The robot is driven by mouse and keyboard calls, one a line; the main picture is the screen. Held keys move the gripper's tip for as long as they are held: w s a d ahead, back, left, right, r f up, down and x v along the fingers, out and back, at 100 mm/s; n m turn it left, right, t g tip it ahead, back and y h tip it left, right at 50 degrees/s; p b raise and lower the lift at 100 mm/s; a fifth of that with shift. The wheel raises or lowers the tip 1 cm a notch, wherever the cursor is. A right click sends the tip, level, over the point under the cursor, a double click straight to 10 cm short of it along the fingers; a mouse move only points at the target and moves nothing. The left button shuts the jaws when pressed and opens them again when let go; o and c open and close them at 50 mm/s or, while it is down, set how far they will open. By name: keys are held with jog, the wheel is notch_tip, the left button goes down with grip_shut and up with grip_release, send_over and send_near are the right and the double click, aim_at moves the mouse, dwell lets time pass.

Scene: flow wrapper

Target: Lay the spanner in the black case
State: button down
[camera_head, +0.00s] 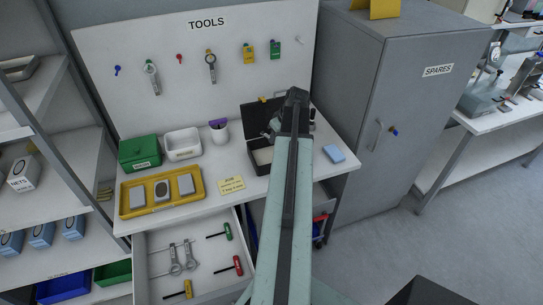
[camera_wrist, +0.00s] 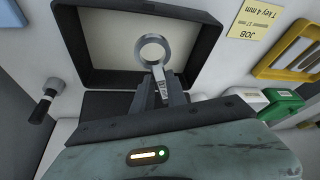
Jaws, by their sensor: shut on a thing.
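The black case (camera_head: 254,170) stands open on the bench, with its lid (camera_head: 256,115) raised at the back and a pale inside. In the wrist view the case (camera_wrist: 202,42) shows a dark rim around an empty pale floor. My gripper (camera_wrist: 160,92) is shut on a grey metal spanner (camera_wrist: 152,50). The spanner's ring end reaches out over the case's pale floor. I cannot tell its height above the floor. In the head view my arm hides most of the gripper and part of the case.
A yellow tray (camera_head: 125,203), green box (camera_head: 139,152), white bin (camera_head: 183,144), cup (camera_head: 219,131) and job note (camera_head: 231,185) lie left of the case. A blue block (camera_head: 334,153) lies right. Below, an open drawer (camera_head: 206,276) holds spanners and T-handled keys.

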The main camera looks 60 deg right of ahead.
jog(key=b, duration=0.5)
send_over(271, 158)
jog(key=s, duration=0.1)
jog(key=f, duration=0.5)
jog(key=shift+s+f, duration=0.2)
jog(key=shift+f, duration=0.15)
notch_tip(271, 158, down, 4)
jog(key=b, duration=0.3)
jog(key=shift+r, duration=0.3)
jog(key=shift+f, duration=0.15)
jog(key=c, duration=1.3)
grip_release()
jog(key=shift+c, duration=0.2)
